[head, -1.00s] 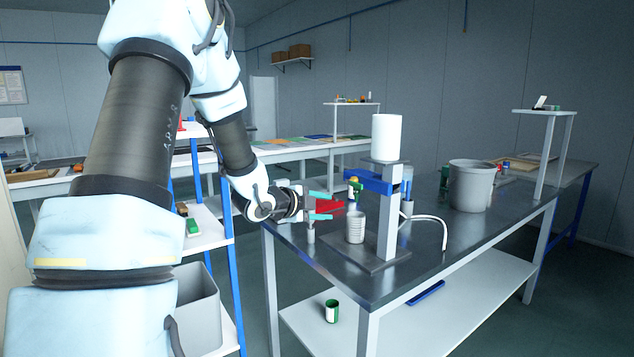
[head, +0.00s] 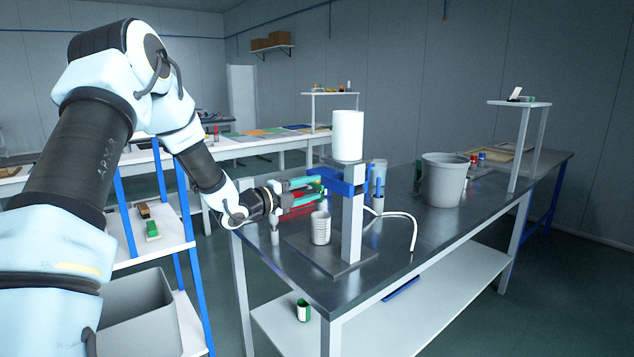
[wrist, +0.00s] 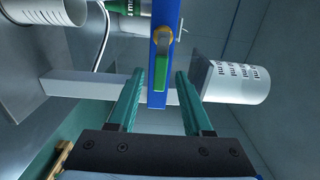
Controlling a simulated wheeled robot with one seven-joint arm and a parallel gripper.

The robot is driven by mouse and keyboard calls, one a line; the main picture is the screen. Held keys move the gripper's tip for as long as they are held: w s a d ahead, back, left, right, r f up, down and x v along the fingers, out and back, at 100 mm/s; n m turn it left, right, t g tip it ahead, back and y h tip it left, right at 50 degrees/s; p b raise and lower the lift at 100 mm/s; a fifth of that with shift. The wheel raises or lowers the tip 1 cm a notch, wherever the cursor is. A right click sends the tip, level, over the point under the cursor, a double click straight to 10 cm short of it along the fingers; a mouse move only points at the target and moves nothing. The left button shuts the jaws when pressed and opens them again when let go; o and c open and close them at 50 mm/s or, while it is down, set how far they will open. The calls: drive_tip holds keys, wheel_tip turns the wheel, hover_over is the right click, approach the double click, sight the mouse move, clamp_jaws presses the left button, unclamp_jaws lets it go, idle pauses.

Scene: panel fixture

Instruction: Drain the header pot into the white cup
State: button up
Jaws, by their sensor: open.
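The white header pot (head: 348,135) stands on top of a grey post (head: 352,215) with a blue bracket (head: 350,186). In the wrist view the pot (wrist: 238,82) shows at the right. A green lever (wrist: 161,72) with a yellow-orange hub (wrist: 162,37) sits on the blue bracket. My gripper (head: 318,186) is open beside the bracket; in the wrist view its teal fingers (wrist: 161,78) lie either side of the lever's end, with no clear contact.
A grey bucket (head: 443,182) stands farther right on the dark bench (head: 440,232). A clear container (head: 378,178) is behind the bracket. A small grey post (head: 275,235) stands left of the ribbed cup.

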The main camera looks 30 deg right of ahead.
drive_tip(key=shift+w+d, duration=0.15)
drive_tip(key=shift+d, duration=1.05)
clamp_jaws()
